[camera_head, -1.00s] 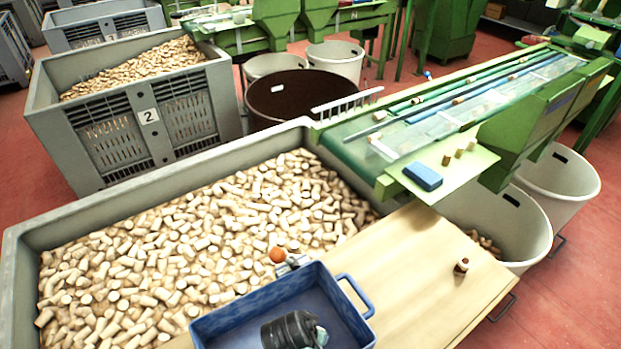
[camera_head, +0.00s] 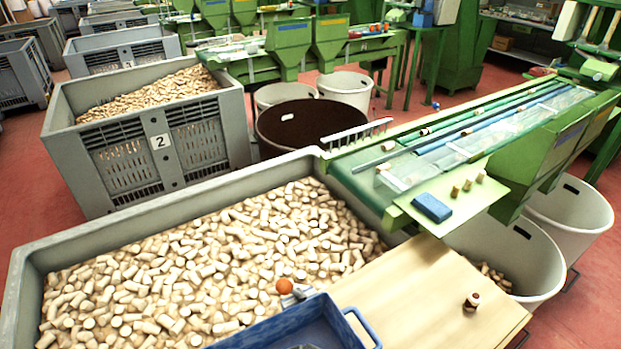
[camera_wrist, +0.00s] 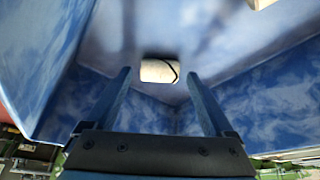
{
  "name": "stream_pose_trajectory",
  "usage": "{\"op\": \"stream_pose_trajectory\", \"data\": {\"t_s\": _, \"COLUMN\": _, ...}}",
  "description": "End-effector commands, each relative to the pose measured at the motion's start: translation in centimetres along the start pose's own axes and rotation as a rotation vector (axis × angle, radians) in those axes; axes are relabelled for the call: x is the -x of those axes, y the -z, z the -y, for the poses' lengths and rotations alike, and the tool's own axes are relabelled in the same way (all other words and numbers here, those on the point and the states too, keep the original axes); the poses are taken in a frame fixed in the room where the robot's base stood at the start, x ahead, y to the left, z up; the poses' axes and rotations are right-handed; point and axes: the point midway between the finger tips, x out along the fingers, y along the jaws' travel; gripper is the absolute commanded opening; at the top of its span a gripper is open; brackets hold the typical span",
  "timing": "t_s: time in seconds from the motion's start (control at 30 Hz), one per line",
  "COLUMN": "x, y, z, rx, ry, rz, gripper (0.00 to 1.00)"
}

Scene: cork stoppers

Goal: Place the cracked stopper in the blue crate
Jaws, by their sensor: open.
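The blue crate (camera_head: 290,328) stands at the bottom of the head view, cut off by the frame edge, at the near edge of the cork bin. In the wrist view, blue crate walls (camera_wrist: 40,60) surround my gripper (camera_wrist: 158,76), which is open and reaches inside. A pale stopper (camera_wrist: 157,71) with a dark curved line across its right end, like a crack, appears to lie on the crate floor. It shows between and just beyond my two fingertips, and neither finger appears to touch it. The head view does not show the crate floor.
A small brown-and-white piece (camera_head: 471,301) stands on the wooden board (camera_head: 420,290). The large grey bin (camera_head: 30,300) is full of corks. A blue block (camera_head: 432,208) and several stoppers sit on the green conveyor's end plate.

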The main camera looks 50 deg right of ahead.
Motion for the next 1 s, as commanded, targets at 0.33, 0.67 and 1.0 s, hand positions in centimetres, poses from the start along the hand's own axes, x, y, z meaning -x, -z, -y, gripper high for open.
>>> {"op": "stream_pose_trajectory", "data": {"t_s": 0.33, "x": 7.1, "y": 0.1, "z": 0.1, "rx": 0.002, "ry": 0.004, "rz": -0.003, "gripper": 0.88}}
{"op": "stream_pose_trajectory", "data": {"t_s": 0.67, "x": 10.9, "y": 0.0, "z": 0.0, "rx": 0.001, "ry": 0.0, "rz": 0.0, "gripper": 0.88}}
{"op": "stream_pose_trajectory", "data": {"t_s": 1.0, "x": 11.8, "y": 0.8, "z": 1.2, "rx": 0.02, "ry": 0.042, "rz": -0.029, "gripper": 0.88}}
